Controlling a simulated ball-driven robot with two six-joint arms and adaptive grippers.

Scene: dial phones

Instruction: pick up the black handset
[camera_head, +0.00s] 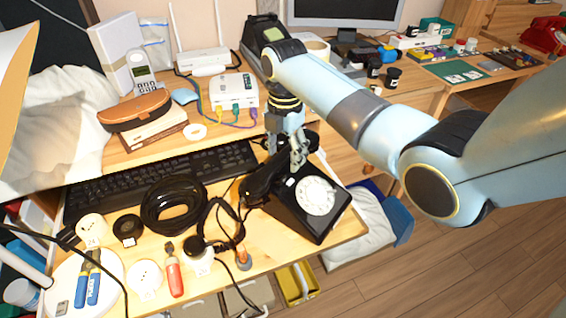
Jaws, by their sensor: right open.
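The black handset (262,178) rests along the back left side of a black dial phone (322,230) with a white dial. The phone sits near the right front corner of the desk. My right gripper (298,163) points down just over the handset's middle and far part, and its fingers are open. The fingers and wrist hide part of the handset, and I cannot tell whether they touch it. My left gripper is not in view.
A black keyboard (160,182) lies behind a coiled black cable (173,204) on the left. A white box with coloured plugs (234,91) and a router (203,61) stand farther back. Pliers (88,280) and a red-handled tool (174,275) lie at the front left.

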